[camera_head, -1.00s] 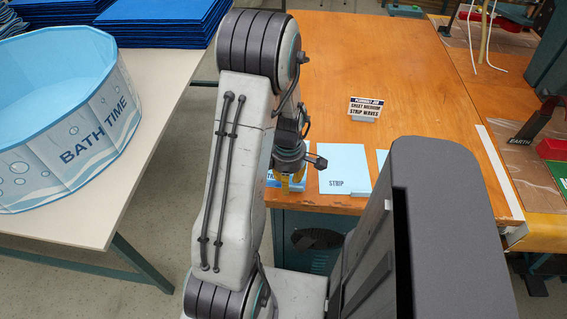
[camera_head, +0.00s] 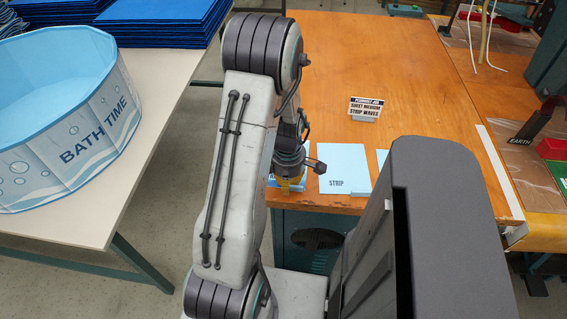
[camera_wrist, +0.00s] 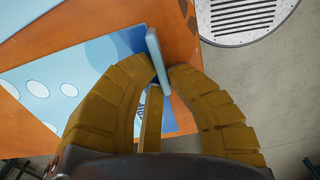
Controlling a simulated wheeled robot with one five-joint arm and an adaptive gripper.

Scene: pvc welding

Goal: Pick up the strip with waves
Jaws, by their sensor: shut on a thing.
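The strip with waves is a light blue sheet (camera_wrist: 40,85) with white ovals and darker blue wave shapes, seen in the wrist view by the orange table edge. A pale blue upright tab (camera_wrist: 157,58) stands at its near end. My gripper (camera_wrist: 160,78) has its yellow fingers closed around this tab. In the head view my gripper (camera_head: 290,184) points down at the table's front edge, and my arm hides most of the strip with waves (camera_head: 272,181). I cannot tell whether the sheet is clear of the table.
A plain sheet marked STRIP (camera_head: 343,165) lies just right of my gripper on the orange table (camera_head: 340,60). A BATH TIME tub (camera_head: 75,120) sits on the left table.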

